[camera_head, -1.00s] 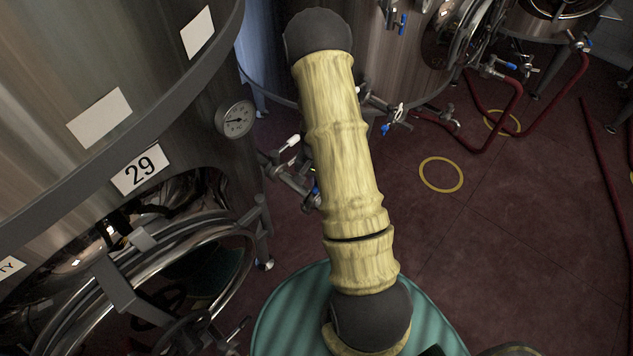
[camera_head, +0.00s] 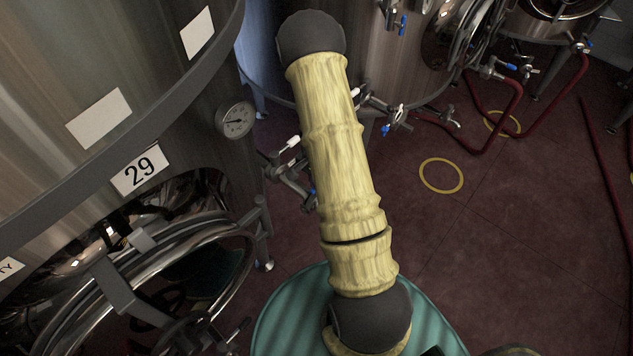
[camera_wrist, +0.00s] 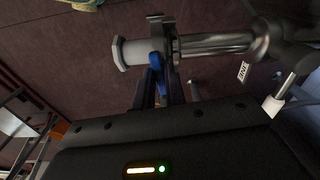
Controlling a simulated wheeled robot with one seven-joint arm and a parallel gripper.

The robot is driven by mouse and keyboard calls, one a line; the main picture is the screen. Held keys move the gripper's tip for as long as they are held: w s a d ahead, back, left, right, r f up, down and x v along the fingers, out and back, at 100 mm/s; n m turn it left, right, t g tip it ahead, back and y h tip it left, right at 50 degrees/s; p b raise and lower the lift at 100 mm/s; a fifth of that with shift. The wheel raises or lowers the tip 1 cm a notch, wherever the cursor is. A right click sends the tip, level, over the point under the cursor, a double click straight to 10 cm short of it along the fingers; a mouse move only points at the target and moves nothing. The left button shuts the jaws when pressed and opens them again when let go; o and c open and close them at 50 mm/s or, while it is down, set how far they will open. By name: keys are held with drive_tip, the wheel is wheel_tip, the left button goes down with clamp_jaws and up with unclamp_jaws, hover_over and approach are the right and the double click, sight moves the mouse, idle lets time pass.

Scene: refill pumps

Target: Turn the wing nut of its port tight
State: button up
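A pipe port with a pale flanged end (camera_wrist: 125,53) and a metal clamp (camera_wrist: 157,35) shows in the wrist view. A blue wing-like piece (camera_wrist: 160,70), which looks like the wing nut, hangs from the clamp. My gripper (camera_wrist: 163,80) reaches up from below, with one dark finger on each side of the blue piece. Whether the fingers press on it cannot be told. In the head view, my arm covers my gripper and part of the valves beside tank 29.
Tank 29 (camera_head: 60,150) with a dial gauge (camera_head: 235,119) stands at the left. Pipe fittings (camera_head: 290,175) stick out behind my arm. In the wrist view, a metal pipe (camera_wrist: 215,43) and a small white tag (camera_wrist: 243,71) are at the right. Red hoses (camera_head: 497,135) lie on the floor.

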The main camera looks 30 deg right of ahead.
drive_tip(key=o, duration=0.3)
drive_tip(key=shift+o, duration=0.2)
drive_tip(key=shift+r, duration=0.1)
wheel_tip(320, 180, up, 17)
drive_tip(key=shift+r+b, duration=0.15)
drive_tip(key=shift+b, duration=0.25)
drive_tip(key=shift+a, duration=0.15)
drive_tip(key=s+a+r+n+t, duration=0.1)
drive_tip(key=s+a+r+n, duration=0.1)
drive_tip(key=s+a+n, duration=0.4)
drive_tip(key=s+a+r+n+t, duration=0.1)
drive_tip(key=s+a+r+n, duration=0.1)
drive_tip(key=s+a+n, duration=0.4)
drive_tip(key=shift+s+a+r+n+t, duration=0.15)
drive_tip(key=shift+a+r+n+t, duration=0.2)
drive_tip(key=shift+a, duration=0.3)
